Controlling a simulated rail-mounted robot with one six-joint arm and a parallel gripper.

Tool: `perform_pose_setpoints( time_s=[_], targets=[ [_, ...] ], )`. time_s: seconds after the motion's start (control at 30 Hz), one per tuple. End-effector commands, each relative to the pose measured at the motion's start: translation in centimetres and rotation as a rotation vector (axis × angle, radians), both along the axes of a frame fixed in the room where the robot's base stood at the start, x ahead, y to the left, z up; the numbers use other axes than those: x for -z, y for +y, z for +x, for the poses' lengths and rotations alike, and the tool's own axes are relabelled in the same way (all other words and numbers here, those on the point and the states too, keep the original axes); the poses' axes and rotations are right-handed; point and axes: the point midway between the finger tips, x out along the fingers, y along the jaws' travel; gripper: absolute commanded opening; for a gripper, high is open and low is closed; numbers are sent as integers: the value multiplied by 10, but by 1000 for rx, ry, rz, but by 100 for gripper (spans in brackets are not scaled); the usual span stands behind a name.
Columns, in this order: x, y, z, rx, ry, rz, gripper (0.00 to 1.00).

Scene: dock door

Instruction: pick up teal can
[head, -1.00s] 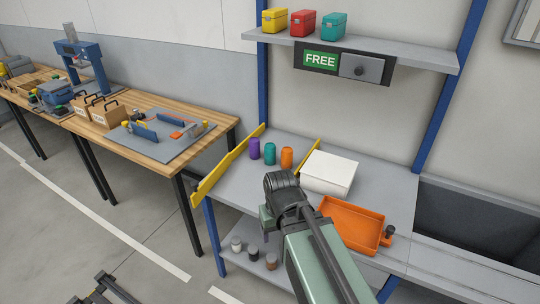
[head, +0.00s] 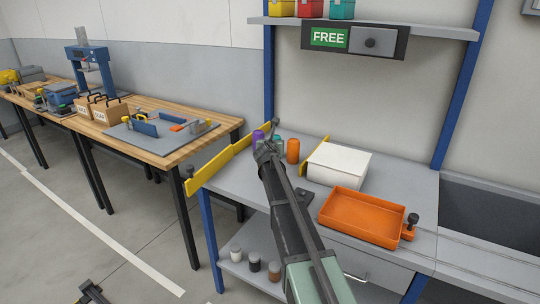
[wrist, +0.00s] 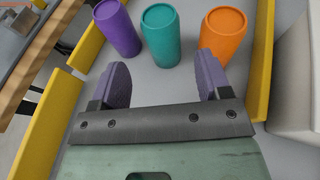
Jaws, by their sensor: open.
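The teal can (wrist: 160,38) stands upright on the grey bench top, between a purple can (wrist: 117,28) on its left and an orange can (wrist: 222,38) on its right. In the wrist view my gripper (wrist: 163,77) is open, its two purple-grey fingers spread and the space between them empty. The teal can is straight ahead of that gap, beyond the fingertips and apart from them. In the head view my arm hides most of the teal can (head: 278,141); a small part shows beside the orange can (head: 293,151).
Yellow rails (head: 228,158) bound the left side of the bench, and another stands right of the cans. A white box (head: 338,166) and an orange tray (head: 361,216) stand to the right. Several small jars are on the lower shelf (head: 235,267).

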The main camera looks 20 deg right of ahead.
Motion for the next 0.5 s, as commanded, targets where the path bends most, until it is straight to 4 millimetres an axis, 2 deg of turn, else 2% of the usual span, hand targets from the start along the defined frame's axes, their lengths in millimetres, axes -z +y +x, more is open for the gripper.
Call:
perform_pose_setpoints(
  time_s=[0.23, 0.43, 0.5],
  targets=[
    [15, -23, 39, 3, -1, 3, 71],
    [16, -27, 46, 2, -1, 5, 71],
    [18, -31, 53, 2, 0, 5, 71]
  ],
)
